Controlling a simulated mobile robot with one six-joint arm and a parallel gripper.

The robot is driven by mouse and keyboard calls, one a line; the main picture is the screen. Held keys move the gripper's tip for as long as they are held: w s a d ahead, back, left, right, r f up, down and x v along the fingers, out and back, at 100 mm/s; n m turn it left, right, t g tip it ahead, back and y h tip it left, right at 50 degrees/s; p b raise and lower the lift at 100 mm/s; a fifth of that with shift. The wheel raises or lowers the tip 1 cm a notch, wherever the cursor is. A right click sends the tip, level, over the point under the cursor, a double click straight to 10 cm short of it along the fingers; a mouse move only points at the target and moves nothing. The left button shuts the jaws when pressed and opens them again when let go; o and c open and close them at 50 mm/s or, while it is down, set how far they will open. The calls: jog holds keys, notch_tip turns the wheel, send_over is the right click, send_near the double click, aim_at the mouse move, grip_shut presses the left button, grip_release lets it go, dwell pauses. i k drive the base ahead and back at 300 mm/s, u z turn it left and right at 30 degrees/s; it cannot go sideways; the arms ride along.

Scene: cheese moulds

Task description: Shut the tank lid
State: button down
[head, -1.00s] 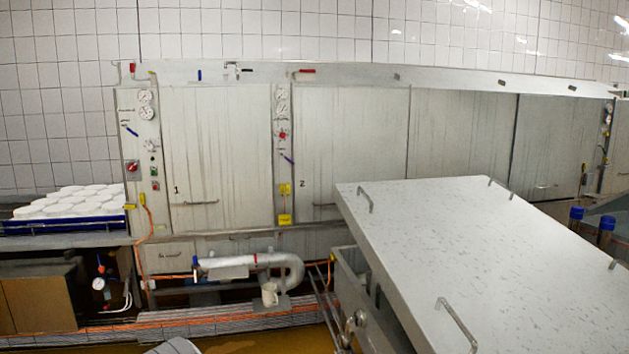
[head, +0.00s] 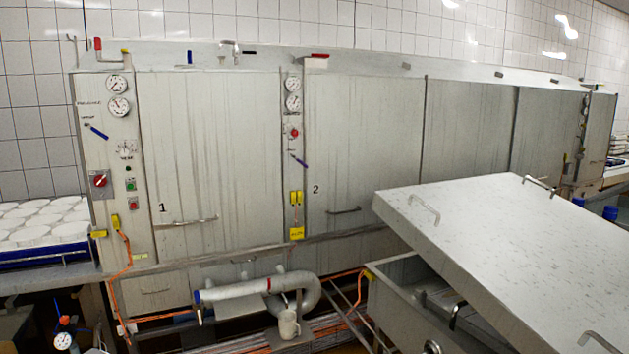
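The tank lid (head: 510,250) is a large pale speckled plate with metal handles. A gap shows between the lid's left edge and the tank rim, and part of the inside is visible. One lid handle (head: 424,208) stands near the left corner, another (head: 538,184) at the far edge, and one (head: 600,341) at the bottom right. My gripper is not in view.
A steel press cabinet (head: 365,150) with numbered doors runs along the tiled wall. White moulds (head: 45,218) lie in a blue tray at left.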

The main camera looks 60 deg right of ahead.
aim_at(549, 274)
jog(key=i, duration=0.7)
jog(key=z, duration=2.7)
jog(key=i, duration=2.85)
jog(key=u, duration=0.05)
